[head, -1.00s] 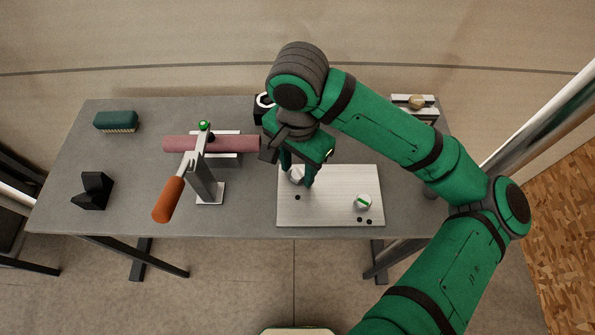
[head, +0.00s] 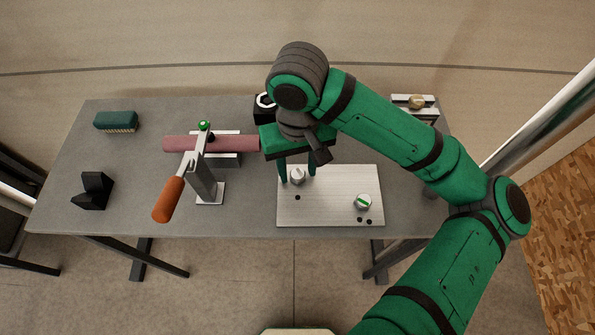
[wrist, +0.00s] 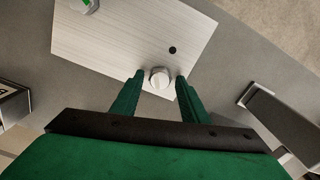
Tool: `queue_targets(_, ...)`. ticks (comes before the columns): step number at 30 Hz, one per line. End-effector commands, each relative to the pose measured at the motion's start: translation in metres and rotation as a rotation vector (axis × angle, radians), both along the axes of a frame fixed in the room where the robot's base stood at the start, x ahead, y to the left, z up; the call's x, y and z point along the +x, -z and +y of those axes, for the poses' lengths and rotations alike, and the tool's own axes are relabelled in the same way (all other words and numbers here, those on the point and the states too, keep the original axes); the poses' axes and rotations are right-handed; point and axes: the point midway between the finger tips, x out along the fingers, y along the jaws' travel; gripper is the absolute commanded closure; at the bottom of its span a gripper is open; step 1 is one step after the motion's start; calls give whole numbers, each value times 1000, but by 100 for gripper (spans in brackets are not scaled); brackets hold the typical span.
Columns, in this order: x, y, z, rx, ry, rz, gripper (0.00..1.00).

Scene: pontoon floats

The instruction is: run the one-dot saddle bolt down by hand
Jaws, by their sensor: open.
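The one-dot saddle bolt (head: 297,177) has a pale round head and stands at the left part of a white plate (head: 330,208). A single black dot (head: 297,197) marks the plate in front of it. My gripper (head: 298,180) points down over this bolt, open, with one finger on each side of the head. In the wrist view the bolt head (wrist: 160,77) sits between the fingertips (wrist: 160,75), with small gaps that look clear. A second bolt (head: 363,201) with a green stripe stands at the plate's right, by two black dots.
To the left, a clamp with an orange handle (head: 168,199) stands by a pink tube (head: 180,143). A green brush (head: 116,121) and a black block (head: 94,190) lie farther left. A metal holder (head: 413,104) stands at back right. The table's front left is clear.

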Motion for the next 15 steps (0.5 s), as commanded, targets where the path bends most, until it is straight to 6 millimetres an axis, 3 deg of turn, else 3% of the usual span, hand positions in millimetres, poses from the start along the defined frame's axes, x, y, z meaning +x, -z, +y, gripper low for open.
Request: queue_targets(15,0,0,0,0,-598,0,59)
